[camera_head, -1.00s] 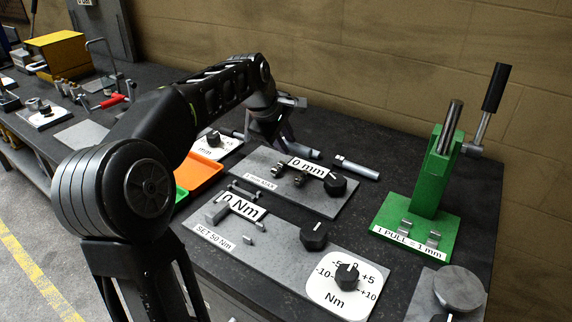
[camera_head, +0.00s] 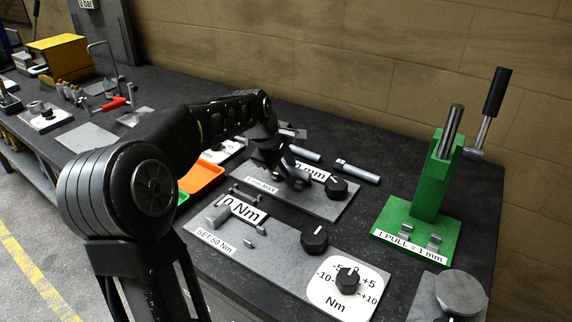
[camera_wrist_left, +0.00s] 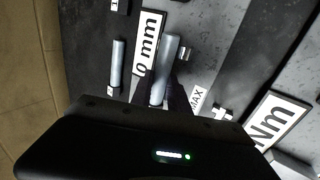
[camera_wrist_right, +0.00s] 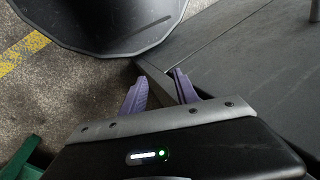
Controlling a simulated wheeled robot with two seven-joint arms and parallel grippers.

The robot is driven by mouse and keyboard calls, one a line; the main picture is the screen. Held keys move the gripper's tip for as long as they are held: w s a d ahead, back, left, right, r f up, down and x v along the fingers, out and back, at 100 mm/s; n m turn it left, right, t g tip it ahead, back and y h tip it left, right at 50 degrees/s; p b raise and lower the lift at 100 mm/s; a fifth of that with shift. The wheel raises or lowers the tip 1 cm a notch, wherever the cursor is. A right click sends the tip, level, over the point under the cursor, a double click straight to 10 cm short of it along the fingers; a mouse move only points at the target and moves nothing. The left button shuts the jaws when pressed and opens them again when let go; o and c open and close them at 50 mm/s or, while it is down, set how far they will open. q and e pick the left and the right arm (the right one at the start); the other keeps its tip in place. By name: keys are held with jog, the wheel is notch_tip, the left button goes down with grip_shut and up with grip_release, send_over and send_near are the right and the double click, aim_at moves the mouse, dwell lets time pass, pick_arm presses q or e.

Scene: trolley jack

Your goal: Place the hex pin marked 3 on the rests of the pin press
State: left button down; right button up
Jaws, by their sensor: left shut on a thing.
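My left gripper (camera_head: 280,165) is shut on a grey pin (camera_wrist_left: 166,62), held over the gauge plate with the "0 mm" label. No number on this pin is readable. Two more grey pins lie on the bench behind the plate: one (camera_head: 304,153) close behind my left gripper and one (camera_head: 357,172) further right. The green pin press (camera_head: 429,175) stands at the right, its two small grey rests (camera_head: 407,231) bare on the base. My right gripper (camera_wrist_right: 160,92) is open and empty, away from the pins; it is outside the head view.
A plate with a black knob (camera_head: 337,187) lies under my left gripper. In front are a "0 Nm" plate (camera_head: 285,270), a knob (camera_head: 314,238) and a dial (camera_head: 347,281). An orange tray (camera_head: 203,176) sits left. Dark bench top is clear between the plates and the press.

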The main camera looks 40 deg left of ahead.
pick_arm(q)
jog(key=c, duration=1.3)
grip_release()
jog(key=shift+f, duration=0.15)
jog(key=shift+o, duration=0.2)
jog(key=shift+f, duration=0.1)
jog(key=v, duration=0.8)
jog(key=shift+w+b, duration=0.15)
jog(key=shift+b, duration=0.3)
jog(key=shift+o, duration=0.5)
